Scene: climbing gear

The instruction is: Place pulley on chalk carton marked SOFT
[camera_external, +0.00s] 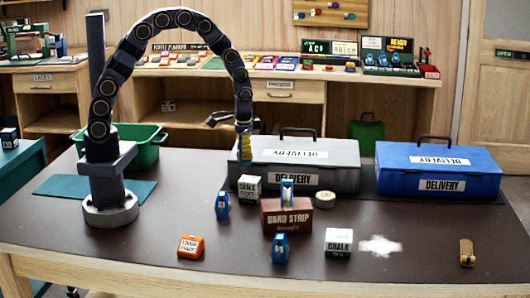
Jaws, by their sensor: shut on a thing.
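My gripper (244,150) hangs high in front of the grey case, its fingers pointing down. It is shut on a small blue thing, too small in this view to name surely; it may be a pulley. A white-and-green carton (250,188) stands on the table below and slightly right of my gripper; its label is too small to read surely. Another white-and-green carton (338,243), marked CHALK, stands at front right. An orange carton (191,247) lies at front left. I cannot make out SOFT on any of them. Blue pulley-like pieces stand at left (222,205) and front (280,248).
A brown box (286,217) marked HARD STRIP has another blue piece (287,191) on or behind it. A grey case (310,168) and a blue case (438,170), both marked DELIVERY, line the back. White powder (380,246) and a tan item (467,252) lie right.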

